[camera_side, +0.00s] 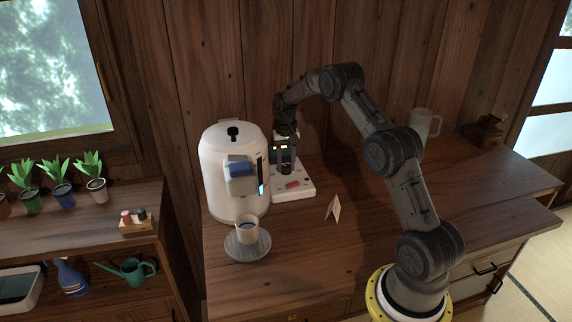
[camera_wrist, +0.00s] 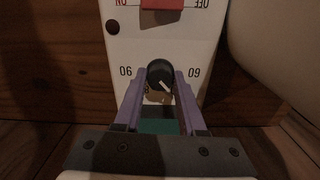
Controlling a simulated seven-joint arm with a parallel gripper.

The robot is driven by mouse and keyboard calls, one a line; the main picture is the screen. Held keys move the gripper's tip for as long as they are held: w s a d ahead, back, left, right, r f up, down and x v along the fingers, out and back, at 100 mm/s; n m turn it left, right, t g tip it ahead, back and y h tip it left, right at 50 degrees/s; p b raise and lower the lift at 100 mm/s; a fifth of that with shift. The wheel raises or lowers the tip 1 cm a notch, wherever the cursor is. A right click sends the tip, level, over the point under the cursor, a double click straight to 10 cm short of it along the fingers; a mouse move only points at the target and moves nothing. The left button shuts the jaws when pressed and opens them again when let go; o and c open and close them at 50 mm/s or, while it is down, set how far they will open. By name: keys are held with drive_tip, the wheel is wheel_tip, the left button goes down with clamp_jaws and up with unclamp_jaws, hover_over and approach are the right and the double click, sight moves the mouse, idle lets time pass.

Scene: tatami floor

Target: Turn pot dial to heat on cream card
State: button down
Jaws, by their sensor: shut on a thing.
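A small black dial (camera_wrist: 160,76) with a white pointer line sits on a white panel (camera_wrist: 122,50) in the wrist view. The pointer slants to the lower right. Upside-down numbers flank the dial. My gripper (camera_wrist: 160,82) has its two purple-grey fingers closed on either side of the dial. In the side view my gripper (camera_side: 284,160) points down over the white switch base (camera_side: 292,194), hiding the dial. The white pot (camera_side: 225,190) with a black lid knob stands just left of it. The folded cream card (camera_side: 333,208) stands on the counter; its writing is not legible.
A red switch (camera_wrist: 162,4) sits between upside-down ON and OFF labels. A clear jug (camera_side: 424,123) and a grinder (camera_side: 484,130) stand at the back right. The counter's right front is clear.

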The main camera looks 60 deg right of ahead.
sight(286, 166)
drive_tip(key=shift+m, duration=1)
drive_tip(key=shift+r, duration=0.1)
drive_tip(key=shift+c, duration=2.4)
unclamp_jaws()
wheel_tip(286, 166, up, 14)
